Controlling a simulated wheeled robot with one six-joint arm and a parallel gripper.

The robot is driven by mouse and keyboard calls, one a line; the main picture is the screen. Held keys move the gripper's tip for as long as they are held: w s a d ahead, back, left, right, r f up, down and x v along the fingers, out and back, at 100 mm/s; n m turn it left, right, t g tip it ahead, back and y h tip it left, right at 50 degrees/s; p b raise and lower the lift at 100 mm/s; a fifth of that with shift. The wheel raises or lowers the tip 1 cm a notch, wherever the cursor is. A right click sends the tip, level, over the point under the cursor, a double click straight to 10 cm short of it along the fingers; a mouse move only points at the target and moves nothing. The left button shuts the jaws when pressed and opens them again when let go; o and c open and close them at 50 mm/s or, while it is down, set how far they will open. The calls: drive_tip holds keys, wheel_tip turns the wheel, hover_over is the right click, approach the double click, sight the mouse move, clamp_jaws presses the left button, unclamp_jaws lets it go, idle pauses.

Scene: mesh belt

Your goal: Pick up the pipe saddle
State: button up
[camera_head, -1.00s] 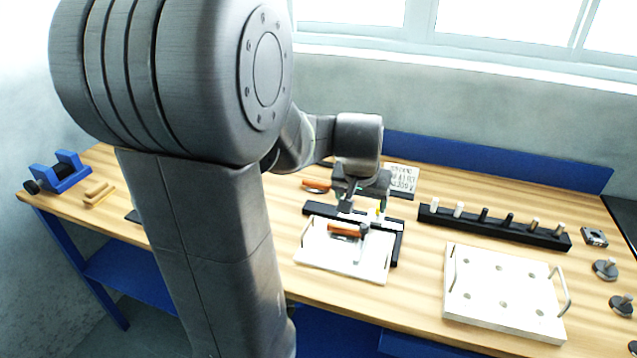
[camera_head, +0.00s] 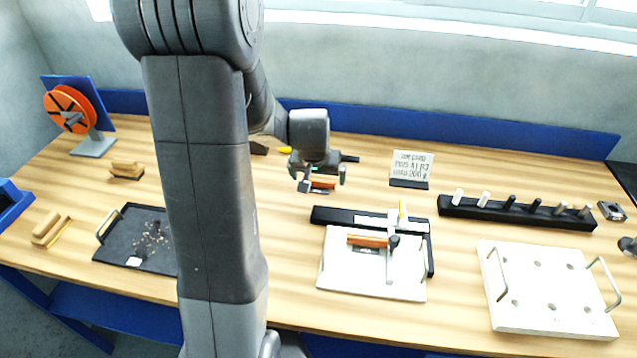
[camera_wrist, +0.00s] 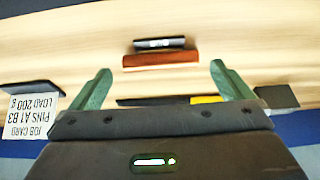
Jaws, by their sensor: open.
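A brown-orange rounded piece (camera_head: 323,181), which may be the pipe saddle, lies on the bench behind the white board. In the wrist view, the brown piece (camera_wrist: 160,61) lies across the view beyond and between my fingertips, untouched. A black labelled part (camera_wrist: 160,43) lies alongside it; I cannot tell whether they are joined. My gripper (camera_head: 318,177) is open and partly covers the piece in the head view. Its two green fingers also show in the wrist view (camera_wrist: 160,75), spread wide with nothing between the tips.
A white handled board (camera_head: 340,286) holds another brown-orange piece (camera_head: 367,241) and a grey tool. A job card (camera_head: 411,166), a black peg rail (camera_head: 515,211) and a holed white tray (camera_head: 550,300) stand to the right. A dark tray (camera_head: 115,250) is left.

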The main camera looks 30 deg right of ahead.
sight(318, 183)
drive_tip(key=shift+x, duration=1.4)
drive_tip(key=c, duration=1)
wheel_tip(318, 183, up, 10)
drive_tip(key=shift+s+a+r+b, duration=0.1)
drive_tip(key=shift+b, duration=0.2)
drive_tip(key=shift+c, duration=0.2)
